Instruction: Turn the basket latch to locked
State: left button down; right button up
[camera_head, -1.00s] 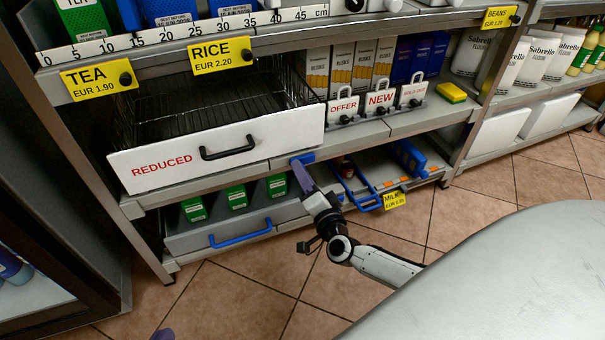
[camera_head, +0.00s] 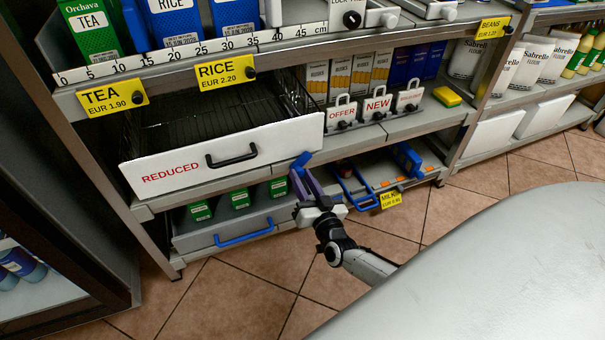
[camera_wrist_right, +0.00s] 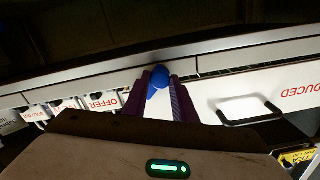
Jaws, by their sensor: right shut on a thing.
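The wire basket with the white REDUCED front (camera_head: 285,138) and a black handle (camera_head: 232,155) sits on the middle shelf. The blue latch (camera_head: 301,161) is at the lower right corner of that front and stands tilted. My right gripper (camera_head: 308,180), with purple fingers, reaches up to it from below and is shut on it. In the right wrist view the latch's round blue head (camera_wrist_right: 158,83) shows between the two fingers; the white front (camera_wrist_right: 240,95) is beside it, upside down. The fingers hide part of the latch. My left gripper is not in view.
Below is a grey drawer with a blue handle (camera_head: 244,237) and green boxes. To the right are the OFFER (camera_head: 341,114) and NEW (camera_head: 377,105) tags, a blue-handled milk rack (camera_head: 357,190) and a yellow sponge (camera_head: 447,97). The tiled floor in front is open.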

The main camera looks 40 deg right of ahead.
jog(key=shift+n, duration=0.5)
jog(key=n+p, duration=0.1)
jog(key=n, duration=0.3)
jog(key=shift+n+p, duration=0.3)
jog(key=shift+p, duration=0.05)
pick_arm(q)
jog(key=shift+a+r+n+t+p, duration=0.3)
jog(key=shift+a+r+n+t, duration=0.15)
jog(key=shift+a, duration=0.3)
pick_arm(e)
jog(key=n, duration=0.3)
jog(key=shift+a+f+n, duration=0.1)
jog(key=shift+n, duration=0.2)
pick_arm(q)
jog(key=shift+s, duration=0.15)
pick_arm(e)
jog(key=o, duration=1)
jog(key=shift+o, duration=0.2)
jog(key=shift+s, duration=0.1)
